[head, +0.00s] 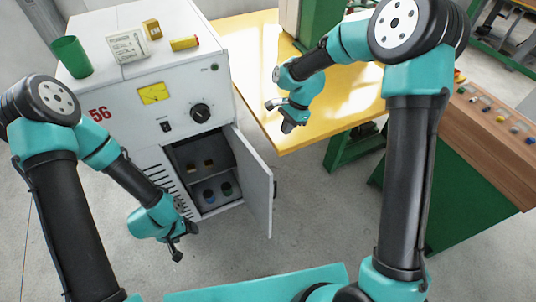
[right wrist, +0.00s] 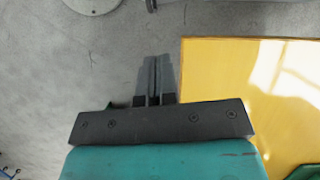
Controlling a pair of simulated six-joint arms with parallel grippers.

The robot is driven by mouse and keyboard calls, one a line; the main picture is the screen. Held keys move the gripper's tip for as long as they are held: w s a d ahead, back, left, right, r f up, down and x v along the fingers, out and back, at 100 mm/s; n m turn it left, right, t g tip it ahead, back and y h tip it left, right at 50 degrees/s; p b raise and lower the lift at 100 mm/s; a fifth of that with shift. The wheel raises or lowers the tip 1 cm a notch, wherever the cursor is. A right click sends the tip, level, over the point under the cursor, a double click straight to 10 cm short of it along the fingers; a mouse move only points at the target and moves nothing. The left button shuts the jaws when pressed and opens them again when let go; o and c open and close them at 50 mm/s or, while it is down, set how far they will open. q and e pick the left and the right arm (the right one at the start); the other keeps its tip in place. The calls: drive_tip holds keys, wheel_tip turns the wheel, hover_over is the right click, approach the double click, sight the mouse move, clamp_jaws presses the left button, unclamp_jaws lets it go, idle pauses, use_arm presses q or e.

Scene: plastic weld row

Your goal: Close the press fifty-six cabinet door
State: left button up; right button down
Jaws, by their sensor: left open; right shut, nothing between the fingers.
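The white cabinet (head: 190,100) marked 56 stands at the left of the head view, with a yellow gauge and a black knob on its front. Its door (head: 257,185) is hinged on the right and stands wide open, and the dark compartment (head: 200,165) shows small items on two levels. My left gripper (head: 178,248) is open, low in front of the cabinet, left of the door and apart from it. My right gripper (head: 288,122) is shut and empty, above and right of the door near the yellow table's edge. It also shows in the right wrist view (right wrist: 154,78), over bare floor.
A yellow table (head: 330,100) is right of the cabinet. A green cup (head: 71,56), a card (head: 127,46) and small boxes sit on the cabinet top. A wooden-topped bench (head: 500,130) is at the right. The floor in front of the door is clear.

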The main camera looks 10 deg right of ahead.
drive_tip(key=shift+f, duration=0.15)
drive_tip(key=s+a+f, duration=0.3)
drive_tip(key=a+f, duration=0.4)
drive_tip(key=f, duration=0.2)
idle(0.4)
drive_tip(key=shift+s+a, duration=0.1)
drive_tip(key=shift+a, duration=0.05)
